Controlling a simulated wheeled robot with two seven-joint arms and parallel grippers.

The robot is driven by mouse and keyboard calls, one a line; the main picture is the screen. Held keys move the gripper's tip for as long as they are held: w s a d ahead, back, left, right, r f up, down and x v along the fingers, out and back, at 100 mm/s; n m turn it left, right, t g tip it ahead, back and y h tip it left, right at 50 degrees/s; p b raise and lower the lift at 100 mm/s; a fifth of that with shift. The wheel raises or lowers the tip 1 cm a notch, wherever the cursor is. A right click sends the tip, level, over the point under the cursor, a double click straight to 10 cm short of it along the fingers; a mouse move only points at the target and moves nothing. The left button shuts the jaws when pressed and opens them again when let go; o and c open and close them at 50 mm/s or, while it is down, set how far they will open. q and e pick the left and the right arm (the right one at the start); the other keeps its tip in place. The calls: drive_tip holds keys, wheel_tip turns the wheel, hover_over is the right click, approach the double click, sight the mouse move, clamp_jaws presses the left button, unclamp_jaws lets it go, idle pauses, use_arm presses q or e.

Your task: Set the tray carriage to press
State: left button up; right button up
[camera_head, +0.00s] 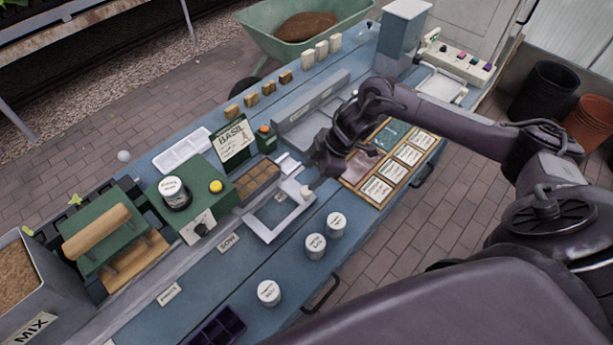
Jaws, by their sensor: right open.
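The tray carriage (291,221) is a pale open frame on the blue bench, in the middle of the head view. It sits to the right of the label reading SOW (229,243); another label (169,293), apparently PRESS, is further left. A cream knob (306,192) stands at the carriage's right side. A brown soil-filled tray (257,180) lies just behind the frame. The green press (98,240) with a wooden roller handle stands at the left. My right gripper (314,176) is open just above and behind the knob; contact cannot be told. My left gripper is out of view.
A green dispenser box (187,202) with a yellow button stands between press and carriage. White-lidded jars (316,245) stand along the front. A wooden card board (376,190) lies under my right arm. A MIX bin (38,290) is at far left.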

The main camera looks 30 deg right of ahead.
sight(306, 190)
drive_tip(key=shift+m+g+h, duration=0.3)
drive_tip(key=shift+m, duration=0.3)
drive_tip(key=x, duration=0.2)
drive_tip(key=p+x, duration=0.1)
drive_tip(key=s+x, duration=0.1)
drive_tip(key=x, duration=0.1)
drive_tip(key=shift+w+d+f+p, duration=0.1)
drive_tip(key=shift+d+f+p, duration=0.2)
drive_tip(key=shift+f, duration=0.2)
drive_tip(key=shift+a+f, duration=0.2)
drive_tip(key=shift+f, duration=0.15)
clamp_jaws()
